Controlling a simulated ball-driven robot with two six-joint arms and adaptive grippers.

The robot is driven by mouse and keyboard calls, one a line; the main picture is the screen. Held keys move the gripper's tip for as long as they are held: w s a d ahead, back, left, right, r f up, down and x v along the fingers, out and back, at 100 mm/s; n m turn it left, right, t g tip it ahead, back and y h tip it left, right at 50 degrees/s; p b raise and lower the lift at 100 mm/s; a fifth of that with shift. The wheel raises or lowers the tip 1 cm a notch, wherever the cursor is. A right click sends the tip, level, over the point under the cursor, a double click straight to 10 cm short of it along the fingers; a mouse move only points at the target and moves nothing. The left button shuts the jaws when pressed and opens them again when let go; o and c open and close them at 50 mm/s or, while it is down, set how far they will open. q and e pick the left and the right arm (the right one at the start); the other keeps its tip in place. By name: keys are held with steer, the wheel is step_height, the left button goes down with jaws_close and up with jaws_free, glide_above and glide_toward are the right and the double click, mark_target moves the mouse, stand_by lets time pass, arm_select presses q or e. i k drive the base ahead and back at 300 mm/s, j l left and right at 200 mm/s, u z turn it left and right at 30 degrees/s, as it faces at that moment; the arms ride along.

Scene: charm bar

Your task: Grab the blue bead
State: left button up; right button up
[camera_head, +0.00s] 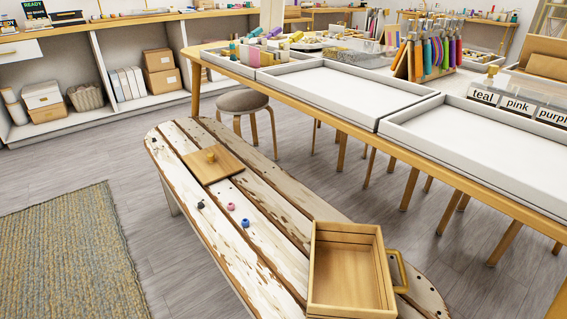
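A small blue bead (245,223) lies on the worn white plank bench (263,262). A pink bead (231,206) lies up and left of it, and a dark bead (201,204) lies further left. The beads are apart from each other. Neither of my grippers shows in the head view.
An open wooden box (340,290) with a side handle (398,270) stands at the bench's near right end. A square wooden lid (212,166) with a knob lies behind the beads. A long table (380,125) with white trays stands behind. A stool (242,101) stands beyond the bench.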

mark_target(246, 221)
steer(key=i+j+z, duration=0.1)
steer(key=j, duration=0.3)
steer(key=i+j+z, duration=0.1)
steer(key=j, duration=0.3)
steer(key=i+j, duration=0.2)
steer(key=j, duration=0.2)
steer(key=z, duration=0.05)
